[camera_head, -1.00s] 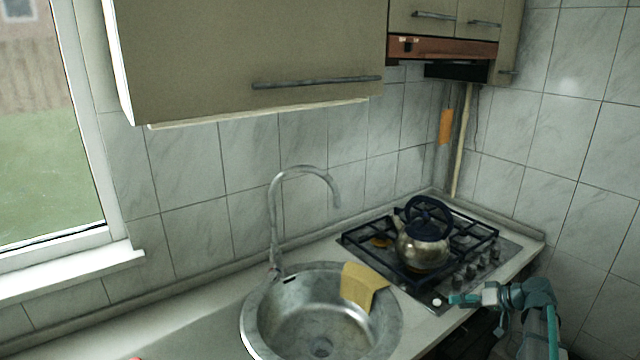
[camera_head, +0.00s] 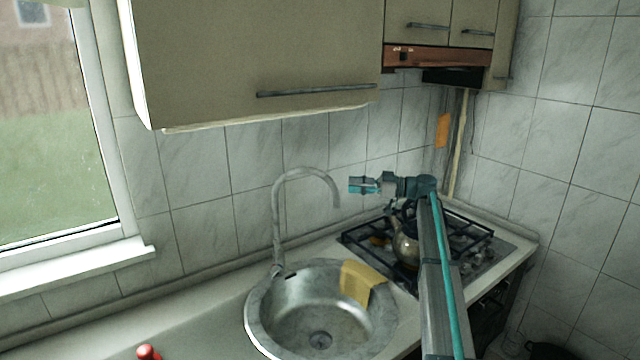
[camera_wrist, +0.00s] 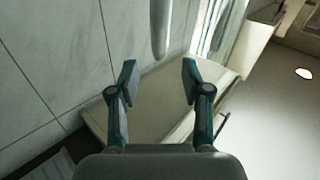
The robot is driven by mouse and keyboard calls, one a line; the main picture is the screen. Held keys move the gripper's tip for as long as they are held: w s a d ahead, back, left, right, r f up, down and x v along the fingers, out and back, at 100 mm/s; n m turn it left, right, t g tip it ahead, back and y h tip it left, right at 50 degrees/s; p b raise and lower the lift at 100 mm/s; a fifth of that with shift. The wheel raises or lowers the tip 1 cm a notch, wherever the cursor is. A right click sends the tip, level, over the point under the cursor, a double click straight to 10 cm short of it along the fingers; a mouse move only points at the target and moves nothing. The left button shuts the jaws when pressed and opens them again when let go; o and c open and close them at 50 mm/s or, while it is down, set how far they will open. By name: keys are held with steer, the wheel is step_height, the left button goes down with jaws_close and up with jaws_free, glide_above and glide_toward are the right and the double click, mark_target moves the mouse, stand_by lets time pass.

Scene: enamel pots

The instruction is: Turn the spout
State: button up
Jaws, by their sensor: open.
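The faucet's grey curved spout (camera_head: 305,172) rises from behind the round metal sink (camera_head: 252,318) and arches to the right, its outlet pointing down. My gripper (camera_head: 357,185) is just right of the spout's downward end in the head view, with a small gap in the picture. In the wrist view my gripper (camera_wrist: 157,78) has its two fingers spread, with nothing between them. A grey pipe end, apparently the spout (camera_wrist: 160,30), hangs beyond the fingertips, roughly centred between them. The exact distance to it is unclear.
A metal kettle (camera_head: 405,250) stands on the gas hob (camera_head: 480,232), partly hidden by my arm. A wall cabinet (camera_head: 250,60) hangs above. A red object (camera_head: 148,352) shows at the bottom edge.

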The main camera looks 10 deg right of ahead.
mark_target(329, 183)
steer(key=p+x, duration=0.3)
steer(key=x, duration=0.6)
jaws_close()
